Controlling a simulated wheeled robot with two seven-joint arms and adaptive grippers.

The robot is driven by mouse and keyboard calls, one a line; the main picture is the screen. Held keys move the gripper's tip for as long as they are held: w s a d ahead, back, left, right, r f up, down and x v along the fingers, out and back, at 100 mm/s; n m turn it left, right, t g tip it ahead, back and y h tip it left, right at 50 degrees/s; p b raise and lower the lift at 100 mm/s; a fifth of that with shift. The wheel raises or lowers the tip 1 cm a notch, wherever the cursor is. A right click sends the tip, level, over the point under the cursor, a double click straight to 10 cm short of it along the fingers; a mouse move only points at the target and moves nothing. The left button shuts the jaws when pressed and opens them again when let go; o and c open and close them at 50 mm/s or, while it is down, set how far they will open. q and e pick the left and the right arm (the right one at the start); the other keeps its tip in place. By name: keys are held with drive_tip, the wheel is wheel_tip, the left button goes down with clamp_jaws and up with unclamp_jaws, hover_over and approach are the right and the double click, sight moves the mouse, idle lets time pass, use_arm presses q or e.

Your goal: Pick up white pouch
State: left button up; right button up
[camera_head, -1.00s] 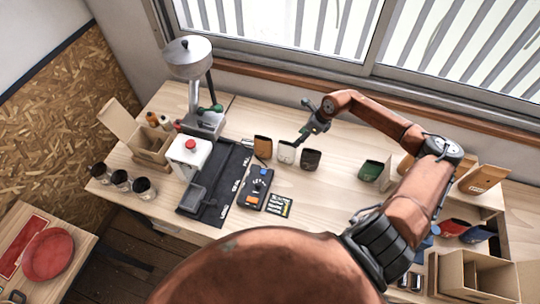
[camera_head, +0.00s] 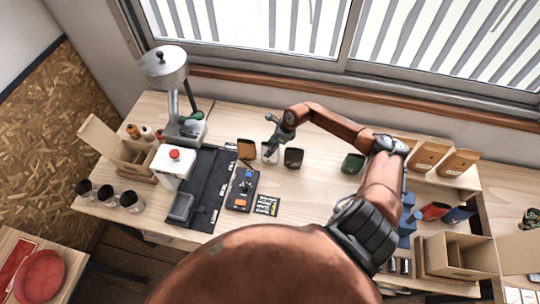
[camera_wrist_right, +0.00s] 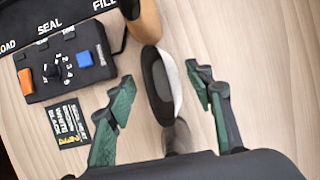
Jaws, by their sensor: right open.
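The white pouch (camera_head: 267,156) stands upright on the wooden bench between a brown pouch (camera_head: 246,149) and a black pouch (camera_head: 293,157). In the right wrist view the white pouch (camera_wrist_right: 175,84) shows its open top with a dark inside, between the two fingers. My right gripper (camera_head: 271,131) is right above and behind it, and it covers part of the pouch in the head view. In the right wrist view the gripper (camera_wrist_right: 160,78) is open, with a gap on each side of the pouch. My left gripper is not in view.
A green pouch (camera_head: 352,163) stands farther right. A white sealer (camera_head: 174,163) and a dark mat (camera_head: 213,180) are left. Bare bench lies between the black and green pouches.

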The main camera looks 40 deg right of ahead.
drive_tip(key=shift+c, duration=0.4)
drive_tip(key=c, duration=0.9)
drive_tip(key=shift+o, duration=0.2)
drive_tip(key=shift+r, duration=0.15)
